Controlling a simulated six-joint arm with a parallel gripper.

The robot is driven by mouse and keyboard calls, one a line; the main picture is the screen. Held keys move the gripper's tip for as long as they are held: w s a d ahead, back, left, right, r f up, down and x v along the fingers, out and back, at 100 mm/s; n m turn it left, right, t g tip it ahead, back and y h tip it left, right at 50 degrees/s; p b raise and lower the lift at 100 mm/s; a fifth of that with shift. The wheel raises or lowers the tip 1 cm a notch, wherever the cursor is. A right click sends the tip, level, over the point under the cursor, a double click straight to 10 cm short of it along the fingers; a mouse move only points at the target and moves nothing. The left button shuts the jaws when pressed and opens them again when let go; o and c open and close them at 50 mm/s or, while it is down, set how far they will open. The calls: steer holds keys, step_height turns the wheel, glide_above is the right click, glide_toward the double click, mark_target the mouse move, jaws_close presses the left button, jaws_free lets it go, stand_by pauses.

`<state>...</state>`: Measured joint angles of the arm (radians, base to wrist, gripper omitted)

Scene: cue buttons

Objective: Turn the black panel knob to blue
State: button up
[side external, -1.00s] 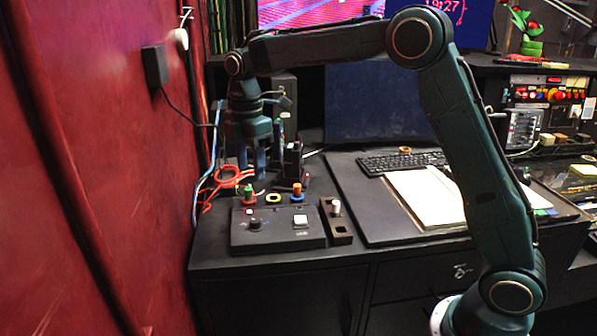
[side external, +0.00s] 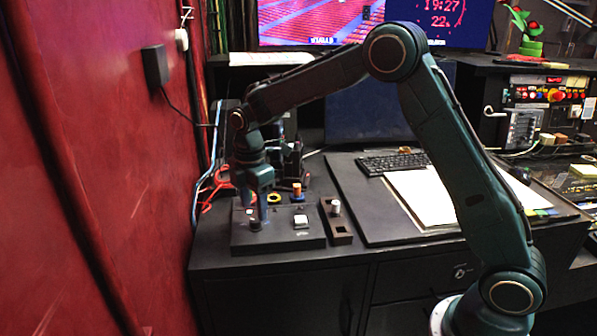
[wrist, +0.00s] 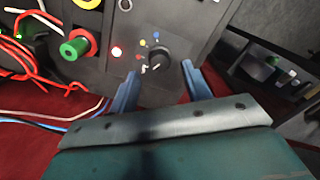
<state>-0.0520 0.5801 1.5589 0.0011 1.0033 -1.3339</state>
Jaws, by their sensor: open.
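The black panel knob (wrist: 157,59) sits on the dark panel (wrist: 97,75), with small coloured dots around it, including a blue dot (wrist: 155,35) and a yellow one. Which way its pointer faces I cannot tell for sure. In the side external view the knob (side external: 255,225) is at the left of the panel box (side external: 285,243). My gripper (side external: 257,212) points down just over it, fingers apart. In the wrist view the two blue fingertips (wrist: 160,70) are on either side of the knob, with nothing gripped. Whether they touch it I cannot tell.
A white button (side external: 301,221) is to the right on the same panel. A green-topped button (wrist: 76,46) and red cables (wrist: 58,82) lie close by. An orange-topped cylinder (side external: 297,188) stands behind the panel, and a slotted block (side external: 341,233) stands to its right.

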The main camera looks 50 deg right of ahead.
mark_target(255, 220)
steer(key=shift+f, duration=1.7)
steer(key=c, duration=1)
